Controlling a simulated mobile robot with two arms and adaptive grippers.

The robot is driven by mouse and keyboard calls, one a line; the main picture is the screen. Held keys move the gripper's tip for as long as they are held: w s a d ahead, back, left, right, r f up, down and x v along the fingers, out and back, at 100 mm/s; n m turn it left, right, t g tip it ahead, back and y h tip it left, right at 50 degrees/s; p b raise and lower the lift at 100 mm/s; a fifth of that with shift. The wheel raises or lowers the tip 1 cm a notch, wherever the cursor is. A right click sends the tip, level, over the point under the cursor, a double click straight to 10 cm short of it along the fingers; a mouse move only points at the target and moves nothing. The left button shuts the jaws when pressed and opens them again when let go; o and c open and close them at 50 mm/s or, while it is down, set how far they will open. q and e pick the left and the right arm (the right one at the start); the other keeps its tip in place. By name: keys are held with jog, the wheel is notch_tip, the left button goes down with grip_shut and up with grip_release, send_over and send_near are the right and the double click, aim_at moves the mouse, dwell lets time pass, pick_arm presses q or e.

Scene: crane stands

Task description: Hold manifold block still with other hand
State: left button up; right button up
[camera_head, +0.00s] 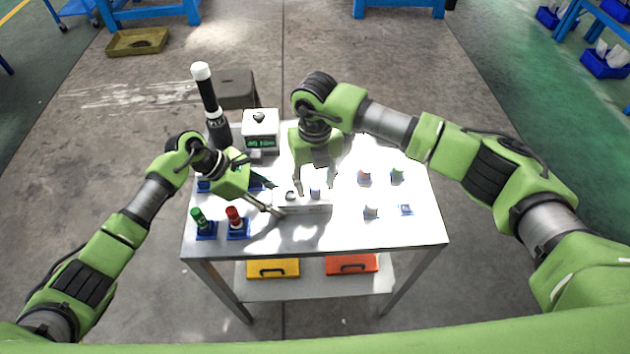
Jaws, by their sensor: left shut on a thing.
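The manifold block (302,206) is a pale, low block near the middle of the table, washed out by glare. A dark-topped fitting (290,195) and a bluish-grey fitting (315,194) stand on its top. My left gripper (279,211) reaches in from the left and is shut on the block's left end. My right gripper (316,186) points down above the block, its fingers spread apart around the bluish-grey fitting. Glare hides whether they touch it.
Green (198,217) and red (233,216) capped pieces stand on blue bases at the left. Several small fittings stand at the right, including an orange one (364,174). A display box (260,130) and a tall black-and-white cylinder (208,98) stand behind. The front right tabletop (400,236) is clear.

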jog(key=shift+c, duration=0.9)
